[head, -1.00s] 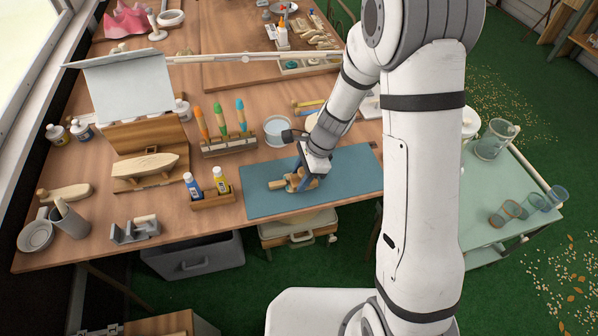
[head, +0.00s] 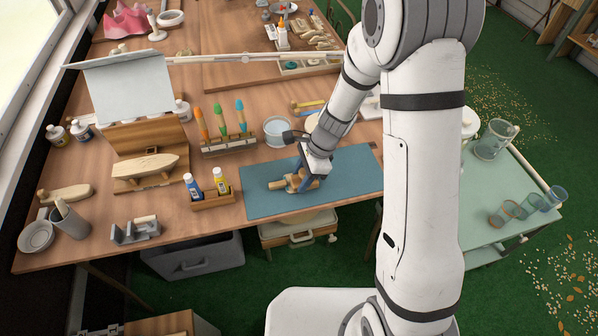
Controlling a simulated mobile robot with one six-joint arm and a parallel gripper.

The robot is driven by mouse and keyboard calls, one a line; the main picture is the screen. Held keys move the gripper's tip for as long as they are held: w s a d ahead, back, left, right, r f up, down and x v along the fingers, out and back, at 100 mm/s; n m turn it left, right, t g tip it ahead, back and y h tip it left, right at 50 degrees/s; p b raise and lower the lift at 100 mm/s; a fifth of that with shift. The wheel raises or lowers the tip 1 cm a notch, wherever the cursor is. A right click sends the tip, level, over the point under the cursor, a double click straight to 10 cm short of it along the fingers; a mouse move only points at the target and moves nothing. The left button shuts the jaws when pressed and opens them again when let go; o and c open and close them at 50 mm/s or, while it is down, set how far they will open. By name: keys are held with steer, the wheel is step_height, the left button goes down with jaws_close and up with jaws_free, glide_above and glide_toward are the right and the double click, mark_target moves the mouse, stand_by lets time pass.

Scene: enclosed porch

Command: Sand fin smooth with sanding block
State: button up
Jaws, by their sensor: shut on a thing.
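My gripper (head: 304,182) is low over the blue mat (head: 350,170) at the table's front edge. It is shut on a small block, apparently the sanding block, largely hidden by the fingers. A light wooden piece (head: 278,185) with a rounded end, apparently the part with the fin, lies on the mat just left of and beneath the gripper. The fin itself is too small and covered to make out. I cannot tell whether the block touches the wood.
Left of the mat stand a wooden holder (head: 213,200) with two small bottles and a brush rack (head: 228,145). A carved wooden boat-like body (head: 145,167) rests further left. The mat's right part is clear.

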steer(key=shift+w+a+f+p, duration=0.1)
steer(key=shift+w+a+p, duration=0.15)
steer(key=shift+w, duration=0.5)
steer(key=shift+w+a+p, duration=0.15)
steer(key=shift+w+p, duration=0.15)
steer(key=shift+w, duration=0.4)
steer(key=shift+s+d+f, duration=0.1)
steer(key=shift+s, duration=0.35)
steer(key=shift+s+d+b, duration=0.2)
steer(key=shift+s+b, duration=0.05)
steer(key=shift+s, duration=0.3)
steer(key=shift+s+d+b, duration=0.15)
steer(key=shift+s+b, duration=0.05)
steer(key=shift+s, duration=0.35)
steer(key=shift+w+a+p, duration=0.25)
steer(key=shift+w+p, duration=0.1)
steer(key=shift+w, duration=0.45)
steer(key=shift+w+a+p, duration=0.25)
steer(key=shift+w+p, duration=0.05)
steer(key=shift+w, duration=0.45)
steer(key=shift+r, duration=0.2)
step_height(320, 180, up, 5)
steer(key=p, duration=0.4)
steer(key=shift+r, duration=0.1)
